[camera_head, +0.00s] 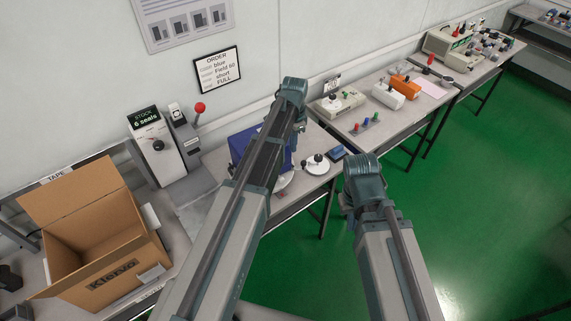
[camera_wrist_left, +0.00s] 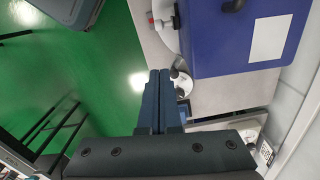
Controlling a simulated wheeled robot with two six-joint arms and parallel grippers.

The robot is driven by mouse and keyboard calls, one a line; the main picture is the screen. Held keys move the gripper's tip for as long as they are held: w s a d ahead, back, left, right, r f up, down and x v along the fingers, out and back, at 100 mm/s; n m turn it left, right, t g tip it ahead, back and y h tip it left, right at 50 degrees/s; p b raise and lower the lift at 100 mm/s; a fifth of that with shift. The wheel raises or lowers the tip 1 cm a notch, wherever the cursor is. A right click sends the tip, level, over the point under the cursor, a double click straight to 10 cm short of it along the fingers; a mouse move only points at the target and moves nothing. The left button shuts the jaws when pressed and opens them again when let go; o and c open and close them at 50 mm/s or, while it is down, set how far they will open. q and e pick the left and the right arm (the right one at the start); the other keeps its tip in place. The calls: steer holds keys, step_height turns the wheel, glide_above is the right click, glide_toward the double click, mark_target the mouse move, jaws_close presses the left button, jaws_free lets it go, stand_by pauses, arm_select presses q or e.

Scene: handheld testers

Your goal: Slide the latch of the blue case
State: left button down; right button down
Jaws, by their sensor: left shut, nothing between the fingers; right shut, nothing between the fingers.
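The blue case (camera_head: 240,146) stands on the grey bench behind my left arm, which hides much of it. In the left wrist view the case (camera_wrist_left: 240,45) fills the upper right, with a pale label on its face and a dark curved part (camera_wrist_left: 234,5) at the top edge. I cannot tell whether that part is the latch. My left gripper (camera_wrist_left: 160,75) is shut and empty, its fingers beside the case's near left corner and apart from it. My right gripper (camera_head: 347,200) is low over the green floor right of the bench, mostly hidden by its own wrist; it is shut and empty.
A white round stand with a dark knob (camera_head: 317,162) is right of the case, close to my left fingers. An open cardboard box (camera_head: 105,283) and a seal dispenser (camera_head: 153,145) are at left. More testers (camera_head: 338,103) stand on benches beyond. The floor at right is clear.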

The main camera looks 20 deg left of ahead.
arm_select(q)
step_height(320, 180, down, 13)
steer(key=s+a+b, duration=0.2)
steer(key=b, duration=1.1)
steer(key=shift+a, duration=0.1)
steer(key=shift+s+a, duration=0.95)
steer(key=shift+s, duration=0.15)
steer(key=shift+r, duration=0.1)
